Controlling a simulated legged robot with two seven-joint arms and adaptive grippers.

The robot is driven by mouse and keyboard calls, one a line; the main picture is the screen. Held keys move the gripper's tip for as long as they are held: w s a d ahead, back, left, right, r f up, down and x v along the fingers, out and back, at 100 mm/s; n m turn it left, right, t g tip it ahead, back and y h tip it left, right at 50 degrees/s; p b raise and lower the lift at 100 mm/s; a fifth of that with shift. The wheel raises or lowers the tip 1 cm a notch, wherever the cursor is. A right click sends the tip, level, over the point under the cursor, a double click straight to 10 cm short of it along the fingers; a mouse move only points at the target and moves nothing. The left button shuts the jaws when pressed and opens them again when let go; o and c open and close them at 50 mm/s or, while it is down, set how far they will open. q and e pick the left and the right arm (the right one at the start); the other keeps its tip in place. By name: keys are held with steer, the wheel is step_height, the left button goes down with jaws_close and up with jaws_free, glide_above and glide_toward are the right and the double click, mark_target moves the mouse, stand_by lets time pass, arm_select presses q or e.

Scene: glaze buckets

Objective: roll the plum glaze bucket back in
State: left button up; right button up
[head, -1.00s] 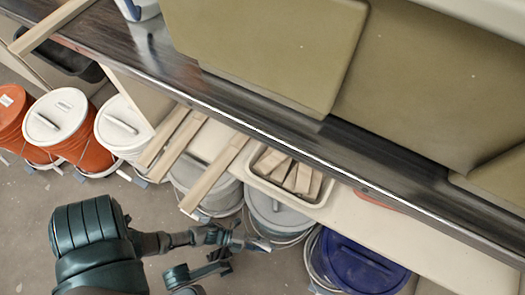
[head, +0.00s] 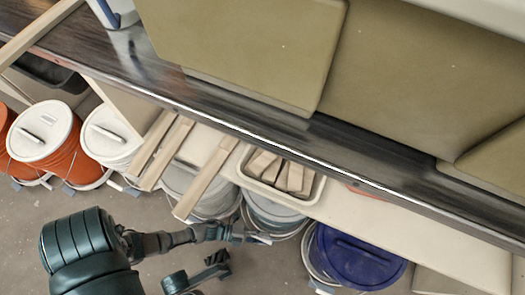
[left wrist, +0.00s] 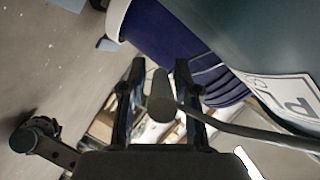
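My left gripper (head: 254,237) reaches in low from the left, at the front of a grey bucket (head: 275,213) under the bench. In the left wrist view, a grey cylindrical handle grip (left wrist: 161,98) on a wire sits between the fingers of the left gripper (left wrist: 160,80). Narrow gaps seem to show beside it, so the fingers look open around it. A white label (left wrist: 288,98) with a large "P" is on the dark bucket side near that wire; the rest is cut off. My right gripper is not in view.
A blue-purple bucket (head: 352,259) stands to the right. A tray of wooden blocks (head: 244,178) and wooden slats (head: 208,178) are above. Floor (head: 110,195) in front is clear.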

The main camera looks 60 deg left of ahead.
arm_select(q)
steer(key=shift+o, duration=0.2)
steer(key=shift+w+r, duration=0.1)
steer(key=v, duration=0.7)
steer(key=shift+s, duration=0.3)
